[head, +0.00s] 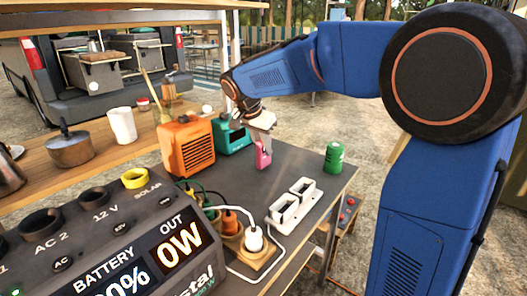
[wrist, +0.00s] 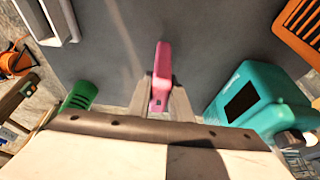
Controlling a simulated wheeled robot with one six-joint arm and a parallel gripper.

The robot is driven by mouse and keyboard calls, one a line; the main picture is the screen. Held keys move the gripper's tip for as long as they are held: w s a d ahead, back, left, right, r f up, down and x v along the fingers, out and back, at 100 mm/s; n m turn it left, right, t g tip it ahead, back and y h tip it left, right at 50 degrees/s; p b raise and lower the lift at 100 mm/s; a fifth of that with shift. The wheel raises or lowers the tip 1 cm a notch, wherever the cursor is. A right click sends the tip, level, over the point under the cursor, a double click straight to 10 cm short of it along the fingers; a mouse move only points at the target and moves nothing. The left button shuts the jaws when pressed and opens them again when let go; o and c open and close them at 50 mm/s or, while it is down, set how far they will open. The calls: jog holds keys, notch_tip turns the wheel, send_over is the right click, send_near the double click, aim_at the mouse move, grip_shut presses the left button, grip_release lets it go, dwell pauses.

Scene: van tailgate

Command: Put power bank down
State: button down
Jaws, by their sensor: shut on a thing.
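The power bank (head: 263,158) is a small pink block. My gripper (head: 264,146) is shut on it and holds it upright at or just above the dark grey tabletop (head: 305,160). I cannot tell whether its lower end touches the surface. In the wrist view the power bank (wrist: 162,75) sits between the two fingers of my gripper (wrist: 162,100), its far end sticking out past the fingertips over bare tabletop.
A teal device (head: 229,134) and an orange box (head: 187,146) stand left of the power bank. A green can (head: 334,156) stands at the right edge. A white twin-slot holder (head: 294,201) and a white plug (head: 254,238) are nearer. A large power station (head: 110,240) fills the front left.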

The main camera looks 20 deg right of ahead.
jog(key=shift+f, duration=0.7)
jog(key=c, duration=1.6)
grip_release()
jog(key=shift+f, duration=0.15)
jog(key=v, duration=1.2)
jog(key=s+d+f+n+y, duration=0.1)
jog(key=s+d+f+n, duration=0.1)
jog(key=s, duration=0.6)
jog(key=s+d+f+n+y, duration=0.1)
jog(key=s+d+f+n, duration=0.2)
jog(key=s, duration=0.6)
jog(key=s+d+f+n+t+y, duration=0.1)
jog(key=s+d+f+n, duration=0.2)
jog(key=s, duration=0.5)
jog(key=shift+s+d+f, duration=0.2)
jog(key=shift+d+f, duration=0.65)
jog(key=shift+d, duration=0.15)
jog(key=s+f+n, duration=0.1)
jog(key=s+f, duration=0.2)
jog(key=s+f+n+t, duration=0.1)
jog(key=s+f, duration=0.3)
jog(key=shift+s+d+n+y, duration=0.2)
jog(key=shift+s+n+y, duration=0.1)
jog(key=shift+n+y, duration=0.1)
